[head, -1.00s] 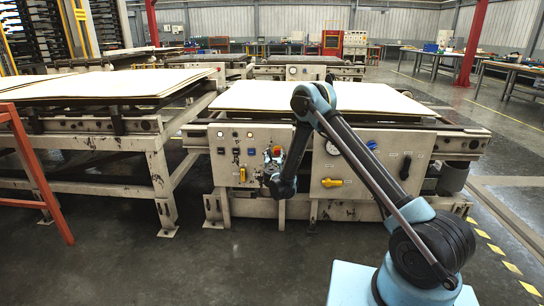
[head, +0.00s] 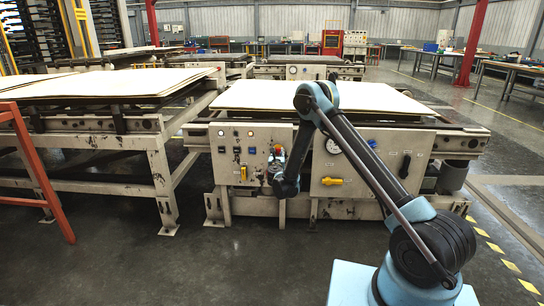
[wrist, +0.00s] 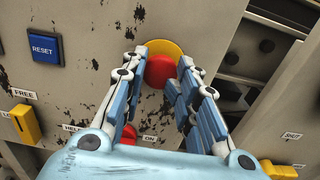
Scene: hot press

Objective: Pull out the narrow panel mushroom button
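The narrow panel (head: 232,166) is the left panel on the front of the press. In the wrist view its red mushroom button (wrist: 160,71) sits on a yellow ring (wrist: 163,45). My gripper (wrist: 161,67) is open, with blue fingers to the left and right of the red button. There is a gap at the left; the right finger looks close to the button, and I cannot tell whether it touches. In the head view my gripper (head: 274,163) is small at the right part of the narrow panel and hides much of the button there.
A blue RESET button (wrist: 43,47) is at upper left of the wrist view, with a yellow selector (wrist: 25,125) below. A second red button (wrist: 130,134) shows between my fingers. The wider panel (head: 352,181) with a gauge and yellow handle (head: 332,182) is to the right.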

